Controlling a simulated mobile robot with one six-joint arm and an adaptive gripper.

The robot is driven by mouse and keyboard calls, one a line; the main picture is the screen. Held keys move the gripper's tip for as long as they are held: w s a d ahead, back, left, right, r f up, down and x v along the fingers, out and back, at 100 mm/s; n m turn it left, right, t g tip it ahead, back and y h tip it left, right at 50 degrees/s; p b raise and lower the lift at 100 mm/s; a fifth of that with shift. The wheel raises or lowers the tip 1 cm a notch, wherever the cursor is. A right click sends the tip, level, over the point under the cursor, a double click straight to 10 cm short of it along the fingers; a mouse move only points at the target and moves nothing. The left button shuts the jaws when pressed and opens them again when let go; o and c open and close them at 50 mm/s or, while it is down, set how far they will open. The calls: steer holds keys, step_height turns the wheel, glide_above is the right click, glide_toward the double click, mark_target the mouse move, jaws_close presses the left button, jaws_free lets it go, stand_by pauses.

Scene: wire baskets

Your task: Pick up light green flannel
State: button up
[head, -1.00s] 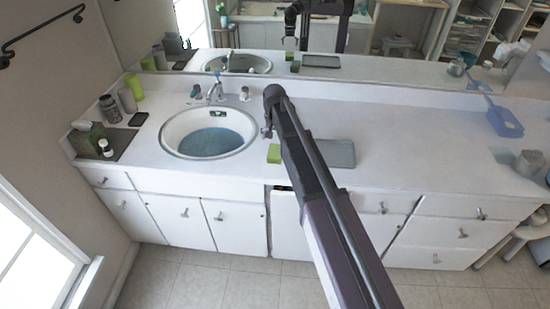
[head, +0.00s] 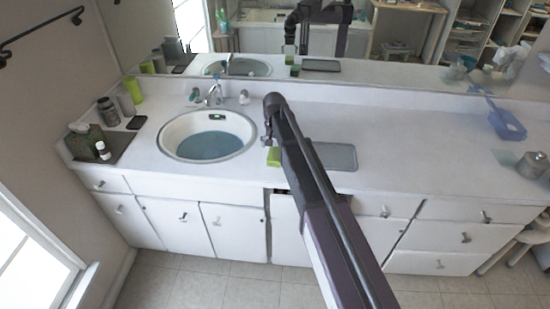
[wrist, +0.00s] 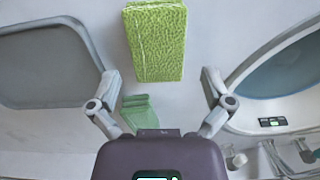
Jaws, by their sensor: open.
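The light green flannel appears as a thick, folded, textured green block (wrist: 157,42) on the counter. In the head view the flannel (head: 273,157) shows only partly, beside my arm, between sink and grey tray. My gripper (wrist: 160,76) is open and empty, its two fingers apart. In the wrist view the block's lower end lies between the fingertips in the picture, and most of it lies above them. I see no contact. In the head view my gripper (head: 268,139) is just behind the flannel. A smaller, paler green item (wrist: 141,112) shows between the fingers; I cannot tell what it is.
The sink (head: 170,142) is left of the flannel, with its faucet (head: 214,94) behind. A flat grey tray (head: 336,156) lies to the right. The mirror (head: 400,75) runs along the back. Bottles and a box stand far left. The counter right of the tray is mostly clear.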

mark_target(275, 153)
steer(key=shift+d+f+b, duration=0.15)
steer(key=shift+f+b, duration=1.95)
steer(key=shift+f, duration=0.25)
steer(key=shift+c, duration=0.2)
steer(key=c, duration=0.9)
